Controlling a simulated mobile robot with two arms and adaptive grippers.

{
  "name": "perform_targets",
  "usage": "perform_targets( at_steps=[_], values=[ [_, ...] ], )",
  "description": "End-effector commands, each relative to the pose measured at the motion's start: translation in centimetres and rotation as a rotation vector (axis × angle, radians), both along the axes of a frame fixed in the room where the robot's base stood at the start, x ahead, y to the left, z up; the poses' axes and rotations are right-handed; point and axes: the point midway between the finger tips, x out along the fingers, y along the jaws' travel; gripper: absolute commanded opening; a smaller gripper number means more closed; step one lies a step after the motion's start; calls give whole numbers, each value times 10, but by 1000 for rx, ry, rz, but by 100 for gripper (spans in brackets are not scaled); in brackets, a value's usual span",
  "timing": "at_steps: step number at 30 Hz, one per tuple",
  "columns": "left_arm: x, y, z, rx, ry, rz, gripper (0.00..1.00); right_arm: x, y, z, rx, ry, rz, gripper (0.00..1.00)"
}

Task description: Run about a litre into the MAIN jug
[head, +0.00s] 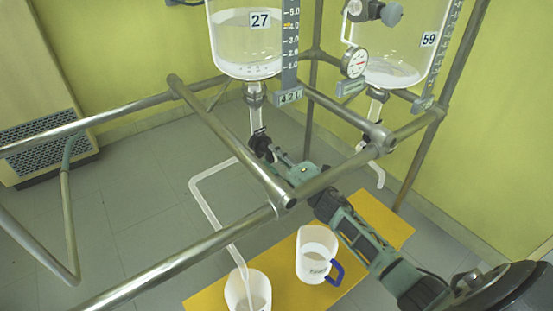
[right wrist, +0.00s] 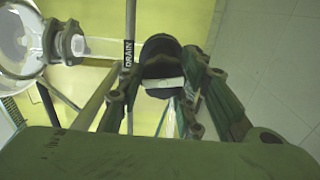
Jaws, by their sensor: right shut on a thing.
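The glass vessel marked 27 (head: 246,45) holds clear liquid in its lower part, beside a numbered scale (head: 290,40). Under it is a black drain valve handle (head: 261,145); a DRAIN tag (right wrist: 128,54) shows in the right wrist view. My right gripper (head: 276,160) is shut on the black handle (right wrist: 160,52). A clear outlet pipe (head: 207,208) runs from the valve left and down to a white jug (head: 232,292) at the bottom edge. A second white jug (head: 312,241) with a blue handle stands to its right; its label is too small to read. My left gripper is out of view.
Metal frame bars (head: 235,145) cross around the valve and in front of my arm. A second vessel marked 59 (head: 395,55), with a gauge (head: 354,62), hangs at right. Open floor lies left.

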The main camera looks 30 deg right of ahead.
Motion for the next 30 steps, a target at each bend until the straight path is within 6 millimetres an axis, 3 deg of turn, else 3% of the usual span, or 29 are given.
perform_targets(
  at_steps=[12, 30],
  values=[
    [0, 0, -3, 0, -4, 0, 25, 1, 1, 4, -231, -40, 0, 7],
    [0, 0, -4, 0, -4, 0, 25, 1, 2, 3, -277, -46, 2, 7]
  ],
)
